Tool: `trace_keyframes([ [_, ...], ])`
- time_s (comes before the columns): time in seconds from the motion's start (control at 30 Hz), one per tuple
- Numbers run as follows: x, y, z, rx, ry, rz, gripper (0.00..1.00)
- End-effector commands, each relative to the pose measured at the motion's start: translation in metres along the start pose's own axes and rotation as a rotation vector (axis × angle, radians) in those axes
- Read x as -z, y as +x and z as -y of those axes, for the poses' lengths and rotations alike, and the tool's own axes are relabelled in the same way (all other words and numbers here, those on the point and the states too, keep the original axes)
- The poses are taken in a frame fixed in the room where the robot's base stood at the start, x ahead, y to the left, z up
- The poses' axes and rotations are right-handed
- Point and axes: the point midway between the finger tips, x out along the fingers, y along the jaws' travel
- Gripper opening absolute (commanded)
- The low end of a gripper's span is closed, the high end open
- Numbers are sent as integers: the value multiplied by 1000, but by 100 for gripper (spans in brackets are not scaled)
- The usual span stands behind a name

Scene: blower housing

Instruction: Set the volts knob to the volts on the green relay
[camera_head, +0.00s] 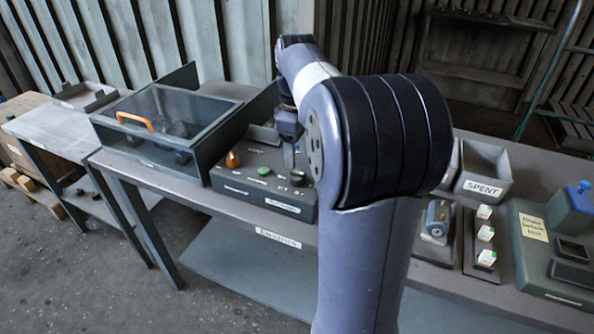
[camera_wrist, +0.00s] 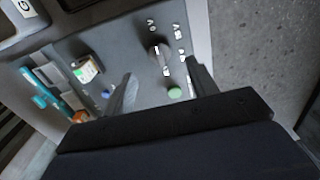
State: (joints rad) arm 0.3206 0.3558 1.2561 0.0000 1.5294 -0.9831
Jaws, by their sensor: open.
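A dark knob (camera_wrist: 158,50) sits on the grey panel in the wrist view, with small white labels around it too blurred to read. My gripper (camera_wrist: 161,70) is open and empty, its fingers apart near the two sides of the knob. I cannot tell whether they touch it. In the head view my gripper (camera_head: 289,158) points down over the control box (camera_head: 250,195). Several white and green blocks (camera_head: 486,234) stand in a rack at the right.
A green button (camera_head: 264,171) and an orange lamp-like part (camera_head: 232,160) are on the control box. A glass-lidded case (camera_head: 165,115) with an orange handle stands left of it. A bin marked SPENT (camera_head: 483,187) and a green fixture (camera_head: 550,260) stand right.

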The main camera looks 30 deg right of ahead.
Motion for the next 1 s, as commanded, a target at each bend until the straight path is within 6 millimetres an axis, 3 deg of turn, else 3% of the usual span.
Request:
trace_keyframes([
  [0.2, 0, 41, 1, 2, 0, 2, 55],
  [0.4, 0, 59, 0, 1, 0, 1, 55],
  [0.73, 0, 62, 0, 0, 0, 0, 55],
  [1.0, 0, 62, 0, 0, 0, 0, 33],
])
